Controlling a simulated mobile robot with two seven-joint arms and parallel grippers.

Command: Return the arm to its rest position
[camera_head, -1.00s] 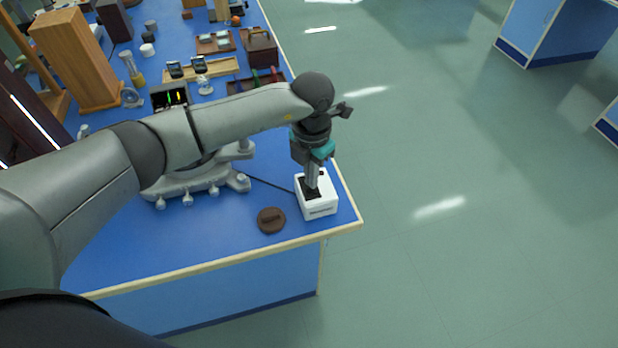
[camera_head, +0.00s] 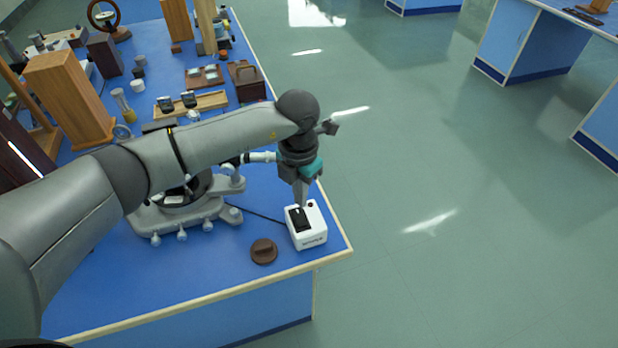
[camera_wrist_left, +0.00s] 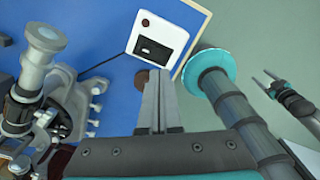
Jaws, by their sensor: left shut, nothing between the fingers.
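My left gripper (camera_head: 301,199) points down just above the white box (camera_head: 311,239), which has a dark slot area and a small dark knob on top. The gripper is shut with nothing between its fingers. In the left wrist view its two fingers (camera_wrist_left: 159,84) lie together, with the white box (camera_wrist_left: 170,34) beyond their tips. A second gripper with two thin prongs, seemingly my right one (camera_wrist_left: 268,80), is small at the right edge of the left wrist view. Whether its jaws are open is unclear. It is not in the head view.
A round brown lid (camera_head: 264,251) lies left of the white box on the blue bench (camera_head: 185,270). A grey instrument with knobbed feet (camera_head: 180,220) stands under my left arm. Several items crowd the bench's far end. Open floor (camera_head: 430,180) lies to the right.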

